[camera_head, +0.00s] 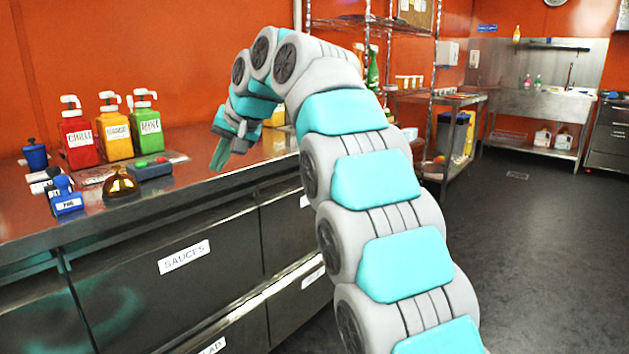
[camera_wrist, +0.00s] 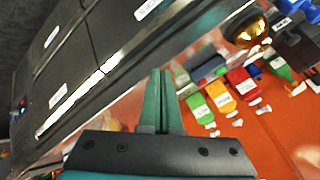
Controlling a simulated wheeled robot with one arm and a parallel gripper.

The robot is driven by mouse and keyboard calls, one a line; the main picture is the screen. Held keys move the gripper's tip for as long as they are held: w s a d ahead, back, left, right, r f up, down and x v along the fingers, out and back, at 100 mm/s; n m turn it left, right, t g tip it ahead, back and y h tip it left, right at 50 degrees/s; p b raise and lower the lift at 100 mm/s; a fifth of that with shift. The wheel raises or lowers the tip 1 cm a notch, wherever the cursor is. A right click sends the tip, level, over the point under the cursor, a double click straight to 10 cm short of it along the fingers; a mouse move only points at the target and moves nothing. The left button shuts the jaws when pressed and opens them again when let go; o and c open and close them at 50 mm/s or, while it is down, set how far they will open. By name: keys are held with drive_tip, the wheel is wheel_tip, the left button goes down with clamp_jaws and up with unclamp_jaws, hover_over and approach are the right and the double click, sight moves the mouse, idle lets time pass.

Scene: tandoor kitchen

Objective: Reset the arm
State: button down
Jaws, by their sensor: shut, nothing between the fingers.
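My gripper (camera_head: 220,153) hangs at the end of my raised, bent arm, above the front part of the steel counter (camera_head: 240,165). Its fingers point down and are together with nothing between them. In the wrist view my gripper (camera_wrist: 157,75) shows as two green fingers side by side, shut. The arm's links fill the middle and right of the head view and hide part of the counter.
Red (camera_head: 78,135), yellow (camera_head: 114,130) and green (camera_head: 146,128) sauce pump bottles stand at the counter's back left. A brass bell (camera_head: 120,186) and a blue stamp (camera_head: 66,197) are nearer its edge. Labelled drawers (camera_head: 170,285) lie below. The dark floor (camera_head: 540,240) at right is clear.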

drive_tip(key=s+d+f+m+g+h, duration=0.1)
drive_tip(key=s+d+f, duration=0.3)
drive_tip(key=d, duration=0.3)
drive_tip(key=s+d+f+h, duration=0.2)
drive_tip(key=s+d+f, duration=0.3)
drive_tip(key=d, duration=0.2)
drive_tip(key=s+d+f+m+g+h, duration=0.1)
drive_tip(key=s+d+f, duration=0.3)
drive_tip(key=d, duration=0.2)
drive_tip(key=s+d+f+g, duration=0.1)
drive_tip(key=s+d+f, duration=0.3)
drive_tip(key=s, duration=0.6)
drive_tip(key=s+d+f+g+h, duration=0.1)
drive_tip(key=s+d+f+g, duration=0.1)
drive_tip(key=s+d+f, duration=0.3)
drive_tip(key=s+d+f+g+h, duration=0.1)
drive_tip(key=s+d+f, duration=0.4)
drive_tip(key=s+f, duration=0.4)
drive_tip(key=s, duration=0.7)
drive_tip(key=shift+f+n+g, duration=0.3)
drive_tip(key=shift+f+g, duration=0.05)
drive_tip(key=shift+g, duration=0.05)
drive_tip(key=shift+d, duration=0.1)
